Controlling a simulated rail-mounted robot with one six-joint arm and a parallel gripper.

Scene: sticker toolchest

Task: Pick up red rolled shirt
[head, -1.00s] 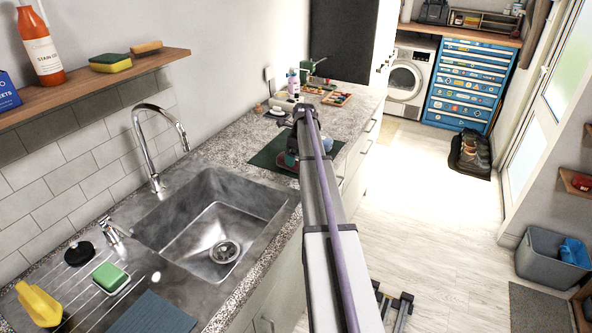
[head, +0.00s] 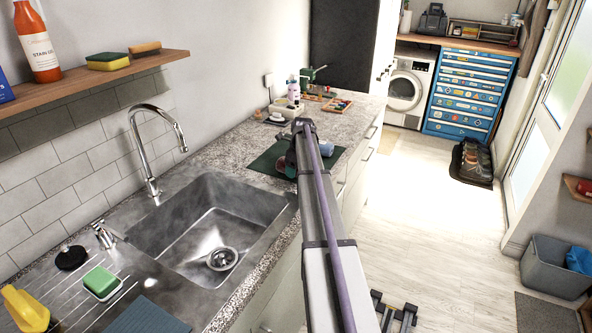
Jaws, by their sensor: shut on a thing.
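A dark red and teal bundle (head: 286,166) shows just left of my arm, on or just above the dark green mat (head: 262,163) on the counter. It is small and partly covered by my arm, so I cannot tell for sure that its red part is the red rolled shirt. A blue rolled item (head: 326,148) shows on the mat just right of my arm. My gripper is hidden behind my own arm, which reaches out over the counter edge. I cannot see its fingers or what they touch.
A steel sink (head: 205,235) with a tall tap (head: 150,150) lies left of my arm. Bottles and small trays (head: 337,105) stand at the counter's far end. A blue tool chest (head: 468,92) stands at the back. The floor (head: 430,230) to the right is mostly clear.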

